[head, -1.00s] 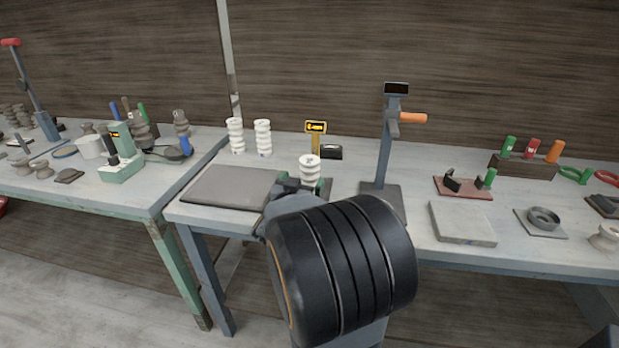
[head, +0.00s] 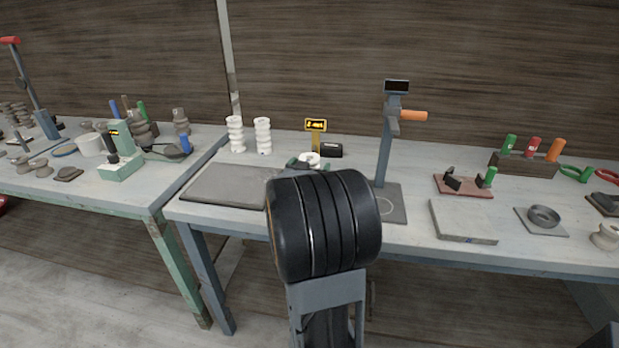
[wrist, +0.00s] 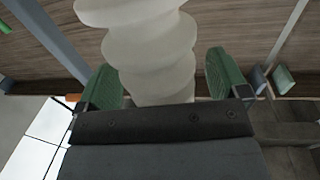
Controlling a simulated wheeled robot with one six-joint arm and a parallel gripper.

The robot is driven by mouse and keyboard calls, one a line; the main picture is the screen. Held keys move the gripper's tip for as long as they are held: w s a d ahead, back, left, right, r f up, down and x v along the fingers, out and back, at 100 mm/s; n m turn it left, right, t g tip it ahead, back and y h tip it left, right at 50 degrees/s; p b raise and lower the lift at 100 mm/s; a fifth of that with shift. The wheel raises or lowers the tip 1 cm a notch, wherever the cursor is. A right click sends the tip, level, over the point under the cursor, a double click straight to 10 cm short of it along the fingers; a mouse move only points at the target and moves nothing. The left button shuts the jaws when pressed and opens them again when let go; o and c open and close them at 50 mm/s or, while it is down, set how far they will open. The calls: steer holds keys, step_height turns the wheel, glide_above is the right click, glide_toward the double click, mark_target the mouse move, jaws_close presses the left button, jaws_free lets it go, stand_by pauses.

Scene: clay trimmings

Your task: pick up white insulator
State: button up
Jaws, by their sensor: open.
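A white ribbed insulator (wrist: 150,50) stands between the two green-padded fingers of my gripper (wrist: 165,82) in the wrist view. The fingers are open, one on each side of it. A narrow gap shows at the right finger; whether the left finger touches it I cannot tell. In the head view only the top of this insulator (head: 309,158) shows, behind my arm, which hides its lower part and most of my gripper. Two more white insulators, one (head: 236,134) and another (head: 263,136), stand upright at the back left of the bench.
A grey mat (head: 222,185) lies to the left on the bench. A yellow gauge (head: 316,126) and a small black box (head: 331,150) are just behind the insulator. A tall stand (head: 385,150) with an orange handle rises close on the right. A grey slab (head: 462,222) lies farther right.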

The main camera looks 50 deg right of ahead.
steer(key=c, duration=1.3)
steer(key=shift+c, duration=0.9)
steer(key=shift+r, duration=0.15)
